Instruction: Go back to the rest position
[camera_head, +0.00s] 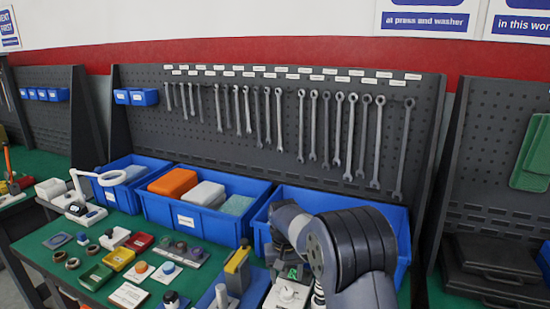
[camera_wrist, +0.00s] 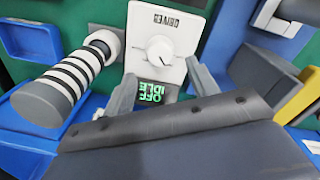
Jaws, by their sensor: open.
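My arm reaches in from the lower right in the head view, over the bench and in front of the right blue bin (camera_head: 398,222). In the wrist view my gripper (camera_wrist: 163,86) has its two fingers apart, with nothing held between them. Beyond the fingers is a white driver box (camera_wrist: 158,42) with a round knob and a green display reading "IDLE" and "OFF". It also shows in the head view (camera_head: 286,294), partly hidden by my arm. I cannot tell whether the fingers touch the box.
A black-and-white striped cylinder (camera_wrist: 78,77) lies left of the fingers. A yellow-topped block (camera_head: 237,262) stands left of the driver box. Blue bins (camera_head: 190,222), a white magnifier lamp (camera_head: 85,200) and small parts crowd the green bench. Wrenches (camera_head: 300,125) hang on the pegboard behind.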

